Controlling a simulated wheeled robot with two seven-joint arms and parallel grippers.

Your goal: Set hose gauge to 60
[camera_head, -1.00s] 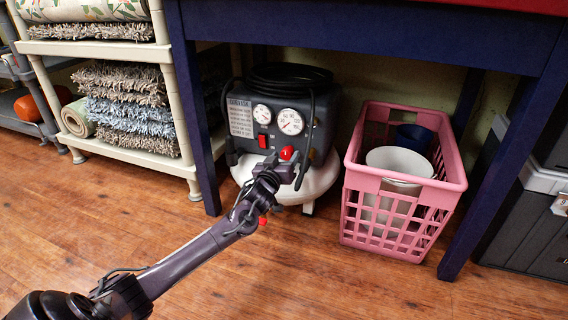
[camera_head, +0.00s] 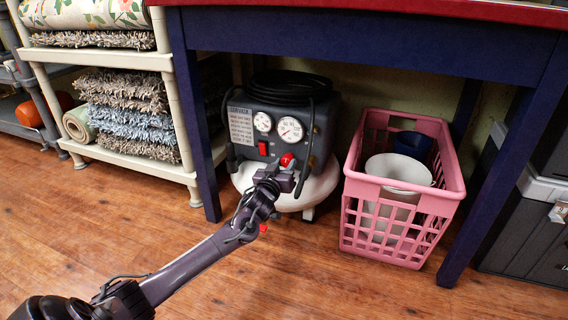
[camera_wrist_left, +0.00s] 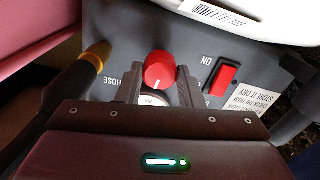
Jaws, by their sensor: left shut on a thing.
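The air compressor (camera_head: 270,165) stands under the table, dark grey on top of a white tank. Two white dial gauges, a left one (camera_head: 262,122) and a larger right one (camera_head: 290,130), sit on its panel; their needles are too small to read. My left gripper (camera_head: 285,172) is at the panel, shut on the red knob (camera_head: 287,159) below the right gauge. In the left wrist view the knob (camera_wrist_left: 159,70) sits between the two fingertips (camera_wrist_left: 160,88), its white mark visible, near the word "HOSE". My right gripper is not in view.
A red rocker switch (camera_wrist_left: 224,77) marked "ON" is beside the knob. A pink crate (camera_head: 452,192) with a white and a blue container stands right of the compressor. Table legs (camera_head: 197,130) flank them; a rug shelf (camera_head: 95,55) is at left. The floor in front is clear.

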